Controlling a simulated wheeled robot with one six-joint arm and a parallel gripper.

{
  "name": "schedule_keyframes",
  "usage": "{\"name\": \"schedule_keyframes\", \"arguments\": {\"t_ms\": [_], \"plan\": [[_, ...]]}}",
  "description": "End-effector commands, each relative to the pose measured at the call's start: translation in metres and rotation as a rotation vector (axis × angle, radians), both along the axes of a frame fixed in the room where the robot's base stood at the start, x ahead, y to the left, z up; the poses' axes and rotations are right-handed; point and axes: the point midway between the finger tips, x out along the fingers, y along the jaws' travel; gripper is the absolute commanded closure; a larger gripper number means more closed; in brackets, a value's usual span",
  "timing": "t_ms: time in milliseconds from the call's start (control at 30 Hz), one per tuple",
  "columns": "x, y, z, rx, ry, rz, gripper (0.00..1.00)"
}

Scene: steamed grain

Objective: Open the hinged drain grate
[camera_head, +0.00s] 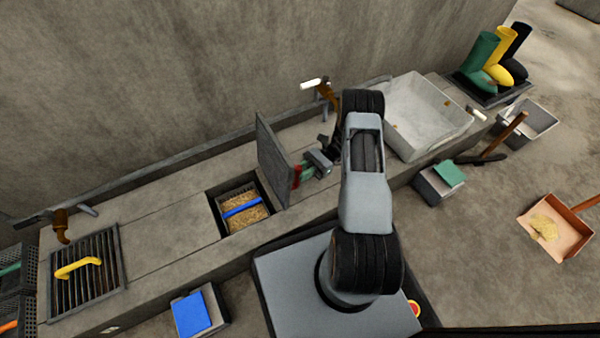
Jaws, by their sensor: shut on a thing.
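A grey panel (271,155), which I take to be the hinged drain grate, stands nearly upright along the right edge of a square opening in the concrete ledge. From this side it looks solid. In the opening sits a dark basket with tan grain (245,216) and a blue bar (241,205) across it. My gripper (299,175) is at the right face of the panel, shut on a small red part there that looks like its handle. The exact grip is small and partly hidden. A second slatted grate (108,259) with a yellow handle (77,267) lies flat at the far left.
A pale basin (424,112) stands right of my arm, with brown taps along the wall. Boots (482,57) stand on a dark tray at the back right. A bin with a green cloth (449,173), a dustpan (562,244) and a box with a blue lid (192,313) are on the floor.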

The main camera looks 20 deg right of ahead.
Motion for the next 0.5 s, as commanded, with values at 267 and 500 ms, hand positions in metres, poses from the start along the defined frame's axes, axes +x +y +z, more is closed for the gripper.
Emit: {"name": "schedule_keyframes", "arguments": {"t_ms": [267,500], "plan": [[0.0005,0.0005,-0.0008,-0.006,-0.003,0.002,0.74],[0.0001,0.0014,-0.0003,-0.004,-0.001,0.004,0.54]]}}
